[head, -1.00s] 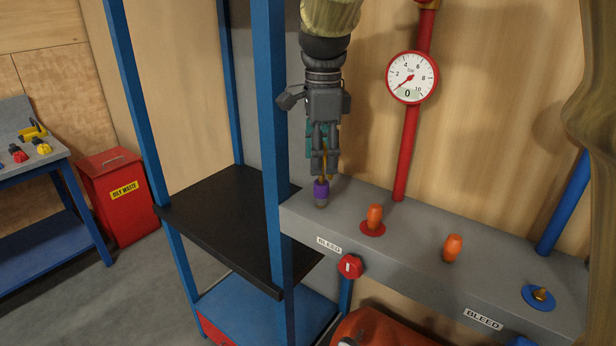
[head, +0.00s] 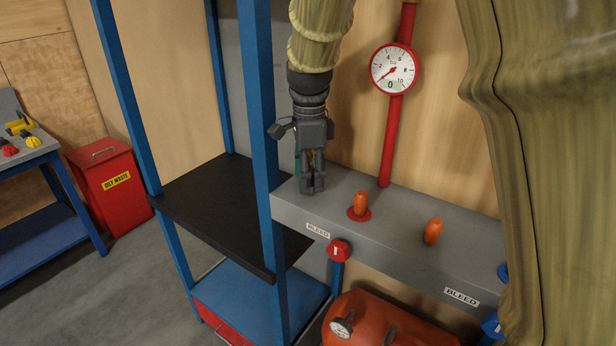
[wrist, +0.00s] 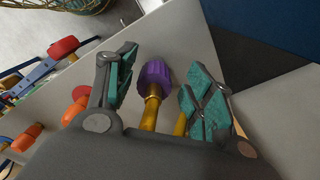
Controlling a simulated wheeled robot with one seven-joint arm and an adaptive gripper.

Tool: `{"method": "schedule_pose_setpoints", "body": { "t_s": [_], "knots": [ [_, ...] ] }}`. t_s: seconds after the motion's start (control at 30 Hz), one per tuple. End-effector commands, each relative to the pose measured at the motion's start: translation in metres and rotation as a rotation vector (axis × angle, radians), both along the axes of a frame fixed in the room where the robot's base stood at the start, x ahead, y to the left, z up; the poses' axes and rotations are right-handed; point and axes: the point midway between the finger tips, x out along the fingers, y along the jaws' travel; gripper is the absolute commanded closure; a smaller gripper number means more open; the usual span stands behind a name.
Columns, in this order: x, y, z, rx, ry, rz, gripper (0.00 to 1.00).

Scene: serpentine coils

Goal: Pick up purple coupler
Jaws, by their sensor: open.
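The purple coupler (wrist: 153,76) is a ribbed purple cap on a brass stem, at the left end of the grey bench top. In the wrist view it lies between the two teal-padded fingers of my gripper (wrist: 160,92), with a visible gap on either side. In the head view my gripper (head: 312,186) points down at the bench's left end, and its fingers hide most of the coupler. My gripper is open and around the coupler, not visibly touching it.
On the grey bench (head: 400,232) stand an orange coupler on a red base (head: 360,205) and another orange coupler (head: 433,231). A blue shelf post (head: 265,150) is close to the left of my gripper. A red pipe with a gauge (head: 393,68) rises behind.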

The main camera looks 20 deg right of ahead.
Motion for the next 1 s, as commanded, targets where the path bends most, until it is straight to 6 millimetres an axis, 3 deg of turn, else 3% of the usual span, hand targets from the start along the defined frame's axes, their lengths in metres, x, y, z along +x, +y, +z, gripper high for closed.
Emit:
{"method": "schedule_pose_setpoints", "body": {
  "t_s": [0.03, 0.3, 0.67, 1.0],
  "knots": [
    [0.0, 0.0, 0.001, 0.0, -0.001, 0.0, 0.53],
    [-0.001, 0.0, 0.001, 0.0, 0.001, -0.001, 1.0],
    [-0.001, -0.001, 0.003, 0.0, 0.002, -0.001, 1.0],
    [0.0, 0.0, 0.055, 0.0, -0.004, 0.0, 1.0]
  ]
}}
